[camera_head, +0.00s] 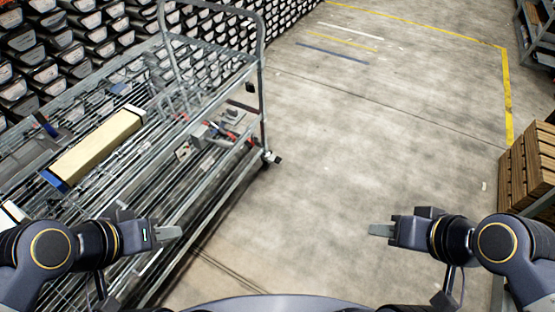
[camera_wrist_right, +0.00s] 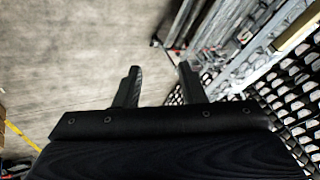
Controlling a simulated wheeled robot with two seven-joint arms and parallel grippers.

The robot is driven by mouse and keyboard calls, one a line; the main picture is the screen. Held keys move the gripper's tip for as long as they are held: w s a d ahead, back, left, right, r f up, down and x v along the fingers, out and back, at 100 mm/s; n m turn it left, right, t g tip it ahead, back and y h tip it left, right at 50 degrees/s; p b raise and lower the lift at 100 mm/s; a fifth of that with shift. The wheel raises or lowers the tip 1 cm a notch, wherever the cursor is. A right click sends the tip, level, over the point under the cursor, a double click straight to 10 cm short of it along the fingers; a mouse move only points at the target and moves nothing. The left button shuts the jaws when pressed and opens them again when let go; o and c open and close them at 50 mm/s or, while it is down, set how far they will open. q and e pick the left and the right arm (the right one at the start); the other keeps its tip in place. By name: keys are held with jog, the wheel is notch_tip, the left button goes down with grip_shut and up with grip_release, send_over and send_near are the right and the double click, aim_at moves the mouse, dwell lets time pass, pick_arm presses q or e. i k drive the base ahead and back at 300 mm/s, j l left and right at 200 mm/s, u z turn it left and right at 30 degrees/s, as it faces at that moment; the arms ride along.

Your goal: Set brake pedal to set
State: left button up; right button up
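A grey metal cart (camera_head: 197,122) with a tall tube handle and wire shelves stands at the left in the head view.
A long cream box (camera_head: 97,146) lies on the cart's shelf among grey parts. Racks of dark bins (camera_head: 95,30) stand behind the cart. Wooden crates (camera_head: 530,165) are at the right edge. The concrete floor (camera_head: 370,120) between is clear, with a yellow line (camera_head: 506,95).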

aim_at(276, 160)
jog(key=u, duration=0.3)
jog(key=i+l+u, duration=0.15)
jog(key=u, duration=0.2)
jog(key=i+l+u, duration=0.15)
jog(key=u, duration=0.25)
jog(key=i+l+u, duration=0.1)
jog(key=l+u, duration=0.25)
jog(key=i+l+u, duration=0.1)
jog(key=l, duration=0.35)
jog(key=i+l+u, duration=0.1)
jog(key=l, duration=0.3)
jog(key=i+l, duration=0.25)
jog(key=l, duration=0.2)
jog(key=i+l+u, duration=0.15)
jog(key=l, duration=0.3)
jog(key=l+u, duration=0.1)
jog(key=l, duration=0.35)
jog(key=i, duration=0.05)
